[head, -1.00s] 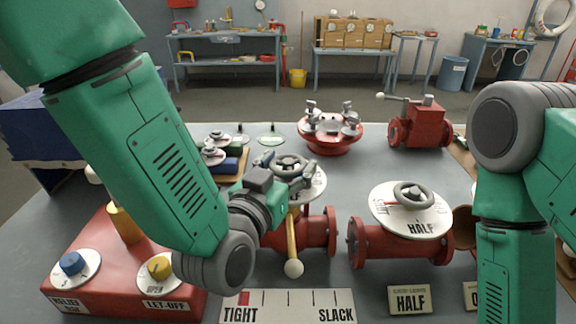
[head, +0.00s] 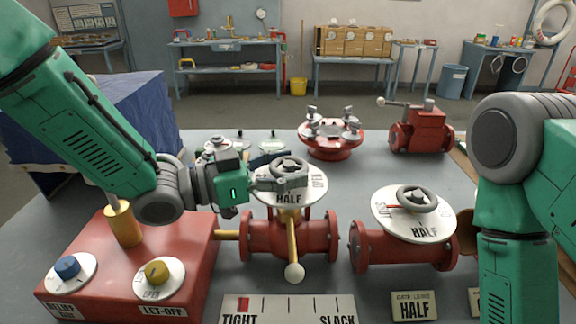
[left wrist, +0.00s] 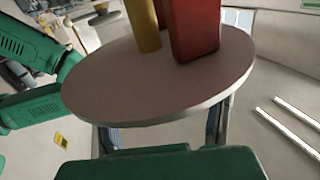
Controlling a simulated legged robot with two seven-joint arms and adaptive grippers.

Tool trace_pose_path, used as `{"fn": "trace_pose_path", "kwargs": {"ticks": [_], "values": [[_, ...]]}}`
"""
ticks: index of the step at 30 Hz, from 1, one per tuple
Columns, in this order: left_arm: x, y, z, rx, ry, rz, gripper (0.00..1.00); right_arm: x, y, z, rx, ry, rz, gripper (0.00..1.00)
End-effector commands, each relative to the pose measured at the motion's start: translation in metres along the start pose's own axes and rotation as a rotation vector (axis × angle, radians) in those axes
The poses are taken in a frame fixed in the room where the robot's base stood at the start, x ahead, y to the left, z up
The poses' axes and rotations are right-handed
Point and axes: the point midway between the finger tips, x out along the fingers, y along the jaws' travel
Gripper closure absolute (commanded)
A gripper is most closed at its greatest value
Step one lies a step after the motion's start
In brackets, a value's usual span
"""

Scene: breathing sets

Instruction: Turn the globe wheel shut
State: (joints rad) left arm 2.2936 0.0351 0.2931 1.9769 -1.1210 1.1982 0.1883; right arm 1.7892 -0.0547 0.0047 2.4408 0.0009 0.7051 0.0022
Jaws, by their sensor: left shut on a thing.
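The left red valve (head: 262,236) carries a round white dial plate reading HALF (head: 290,199), with a grey handwheel (head: 288,166) above it. I take this to be the globe wheel. My left gripper (head: 280,183) reaches in from the left and is shut on the handwheel's rim. Its fingers partly cover the wheel and the plate's left side. The left wrist view shows a large pale disc (left wrist: 150,85) across the fingers, with red and yellow parts beyond it. The wheel's pointer is hard to read. My right gripper is out of view; only its arm shows at the right.
A second red valve (head: 405,245) with a HALF dial stands to the right, behind a HALF card (head: 414,306). A red box (head: 130,265) with blue and yellow knobs is at left. A yellow lever with a pale ball (head: 294,272) hangs in front. A TIGHT–SLACK scale (head: 288,309) lies nearest.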

Motion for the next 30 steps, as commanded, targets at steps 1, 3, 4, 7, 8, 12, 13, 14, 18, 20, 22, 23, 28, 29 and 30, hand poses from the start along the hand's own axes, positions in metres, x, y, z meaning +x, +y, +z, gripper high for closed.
{"fn": "trace_pose_path", "kwargs": {"ticks": [1, 3, 4, 7, 8, 12, 13, 14, 18, 20, 22, 23, 28, 29, 30], "values": [[-0.0005, -0.0027, 0.0002, -0.001, -0.001, 0.017, 0.73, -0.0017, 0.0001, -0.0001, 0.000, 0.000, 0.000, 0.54], [-0.0003, -0.0023, 0.0002, -0.001, -0.001, 0.049, 0.73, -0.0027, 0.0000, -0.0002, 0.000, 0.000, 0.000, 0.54], [-0.0002, -0.0023, 0.0001, -0.001, -0.001, 0.059, 0.73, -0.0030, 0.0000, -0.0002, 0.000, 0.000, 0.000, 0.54], [-0.0001, -0.0018, 0.0001, -0.001, -0.001, 0.090, 0.73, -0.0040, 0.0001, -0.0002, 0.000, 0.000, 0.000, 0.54], [-0.0001, -0.0017, 0.0002, -0.002, -0.001, 0.097, 0.73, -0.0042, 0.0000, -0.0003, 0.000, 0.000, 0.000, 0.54], [0.0000, -0.0016, 0.0003, -0.002, 0.000, 0.117, 0.73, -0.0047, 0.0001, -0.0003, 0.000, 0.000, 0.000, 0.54], [0.0000, -0.0016, 0.0003, -0.002, 0.000, 0.119, 0.73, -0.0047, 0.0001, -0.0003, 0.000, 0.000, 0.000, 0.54], [0.0000, -0.0016, 0.0003, -0.003, 0.000, 0.121, 0.73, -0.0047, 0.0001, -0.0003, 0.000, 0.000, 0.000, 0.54], [0.0000, -0.0014, 0.0003, -0.003, 0.000, 0.123, 0.73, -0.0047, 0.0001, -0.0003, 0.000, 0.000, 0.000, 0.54], [0.0001, -0.0014, 0.0003, -0.003, 0.000, 0.123, 0.73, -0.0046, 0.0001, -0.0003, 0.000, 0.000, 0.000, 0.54], [0.0001, -0.0013, 0.0002, -0.003, 0.000, 0.123, 0.73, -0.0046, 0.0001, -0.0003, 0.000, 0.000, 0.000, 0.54], [0.0001, -0.0013, 0.0002, -0.003, 0.001, 0.123, 0.73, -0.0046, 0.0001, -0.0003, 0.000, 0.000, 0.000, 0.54], [0.0001, -0.0010, 0.0000, -0.002, 0.001, 0.123, 0.22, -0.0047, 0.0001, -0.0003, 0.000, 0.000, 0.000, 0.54], [0.0001, -0.0008, -0.0001, -0.002, 0.001, 0.123, 0.22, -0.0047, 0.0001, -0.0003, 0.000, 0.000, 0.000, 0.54], [0.0001, -0.0005, -0.0002, -0.002, 0.001, 0.124, 0.22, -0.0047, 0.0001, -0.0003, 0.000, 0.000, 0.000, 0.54]]}}
